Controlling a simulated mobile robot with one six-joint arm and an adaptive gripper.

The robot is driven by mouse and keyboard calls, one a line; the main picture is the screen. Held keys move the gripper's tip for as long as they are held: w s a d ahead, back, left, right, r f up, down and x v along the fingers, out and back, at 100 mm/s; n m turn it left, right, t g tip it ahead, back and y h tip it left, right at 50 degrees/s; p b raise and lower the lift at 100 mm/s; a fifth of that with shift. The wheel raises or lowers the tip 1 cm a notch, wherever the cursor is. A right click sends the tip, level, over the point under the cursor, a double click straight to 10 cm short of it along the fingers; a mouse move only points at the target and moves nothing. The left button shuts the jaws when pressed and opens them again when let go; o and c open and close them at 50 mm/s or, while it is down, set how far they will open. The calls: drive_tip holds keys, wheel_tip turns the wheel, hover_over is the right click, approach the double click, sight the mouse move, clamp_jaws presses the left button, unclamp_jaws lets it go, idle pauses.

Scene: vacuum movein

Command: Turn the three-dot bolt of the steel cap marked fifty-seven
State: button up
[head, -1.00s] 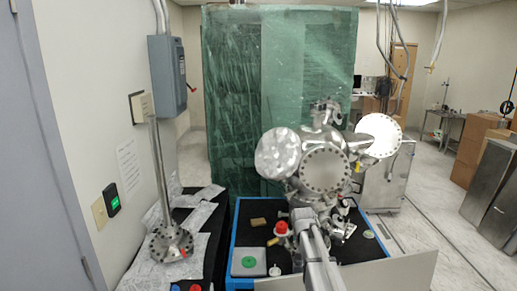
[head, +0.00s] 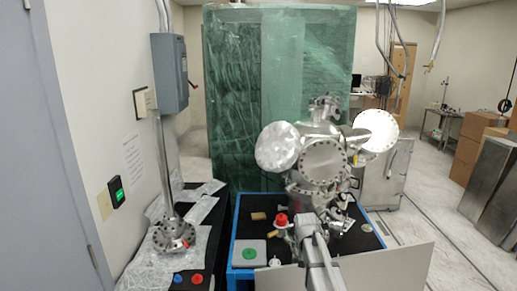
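A steel vacuum chamber with several round flanges stands on a blue-edged table with a black top (head: 250,218). Its front bolted cap (head: 323,160) faces me. A foil-like round cover (head: 277,147) is on its left port and a bright round cap (head: 376,131) on its right port. I cannot read the number fifty-seven or make out three dots on any of them.
A green-topped grey block (head: 249,253), a red-topped part (head: 281,220) and small parts lie on the table. A flanged steel pipe (head: 174,235) stands at left on foil. A pale panel (head: 345,268) borders the table's front.

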drive_tip(key=s+f+n+g+b, duration=0.1)
drive_tip(key=s+f+b, duration=0.3)
drive_tip(key=s, duration=0.8)
drive_tip(key=s+f+n+g+b, duration=0.1)
drive_tip(key=s+f+b, duration=0.3)
drive_tip(key=s, duration=0.9)
drive_tip(key=shift+f+g+y, duration=0.4)
drive_tip(key=shift+f+g, duration=0.45)
drive_tip(key=shift+g, duration=0.05)
drive_tip(key=shift+s+d, duration=0.1)
drive_tip(key=shift+d, duration=0.1)
